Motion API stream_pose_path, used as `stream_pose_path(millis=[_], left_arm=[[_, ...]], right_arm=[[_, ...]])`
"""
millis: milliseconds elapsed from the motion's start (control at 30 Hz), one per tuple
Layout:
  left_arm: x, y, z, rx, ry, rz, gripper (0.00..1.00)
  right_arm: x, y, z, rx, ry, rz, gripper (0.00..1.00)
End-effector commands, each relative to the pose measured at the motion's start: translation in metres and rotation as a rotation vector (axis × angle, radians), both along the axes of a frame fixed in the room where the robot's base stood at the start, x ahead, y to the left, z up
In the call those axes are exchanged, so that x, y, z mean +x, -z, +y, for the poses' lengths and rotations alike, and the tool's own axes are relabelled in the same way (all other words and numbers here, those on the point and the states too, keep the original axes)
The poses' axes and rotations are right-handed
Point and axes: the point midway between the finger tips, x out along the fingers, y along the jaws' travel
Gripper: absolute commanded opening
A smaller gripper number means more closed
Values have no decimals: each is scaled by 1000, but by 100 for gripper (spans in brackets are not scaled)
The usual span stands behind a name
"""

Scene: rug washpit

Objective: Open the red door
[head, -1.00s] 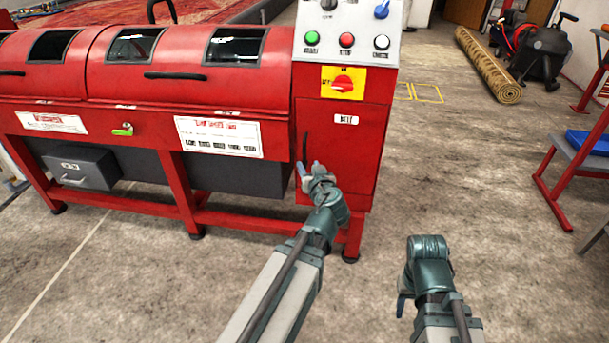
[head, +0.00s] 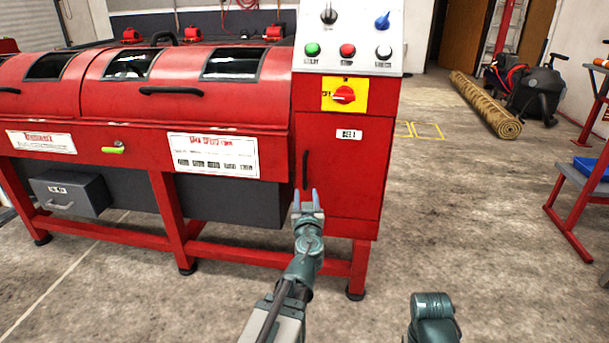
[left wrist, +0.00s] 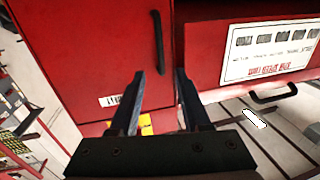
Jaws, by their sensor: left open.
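The red door (head: 340,175) is on the right end of the red machine, below the control panel, with a "BELT" label on it. Its upright black handle (head: 305,170) is near the door's left edge. My left gripper (head: 307,196) is open and empty, just below the handle in the head view. In the left wrist view the door (left wrist: 75,45) fills the upper left, and the handle (left wrist: 158,42) lies beyond the open fingertips (left wrist: 160,75), apart from them. The door looks shut. My right arm shows only its wrist at the bottom; its fingers are not seen.
A yellow plate with a red rotary switch (head: 344,95) is above the door, under the panel of buttons (head: 348,48). A grey drawer box (head: 70,193) hangs under the machine. A rolled rug (head: 487,105) lies at the back right. The floor to the right is mostly clear.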

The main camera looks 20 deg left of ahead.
Motion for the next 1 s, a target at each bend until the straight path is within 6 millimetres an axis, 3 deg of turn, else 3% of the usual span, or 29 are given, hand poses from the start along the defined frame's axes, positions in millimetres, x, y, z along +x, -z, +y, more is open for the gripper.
stream_pose_path(millis=[267,700,1000], left_arm=[[32,0,15,0,-2,0,47],[107,0,53,0,-1,1,47],[119,0,59,0,0,1,47]], right_arm=[[0,0,0,0,0,0,50],[0,0,0,0,0,0,50],[0,0,0,0,0,0,50]])
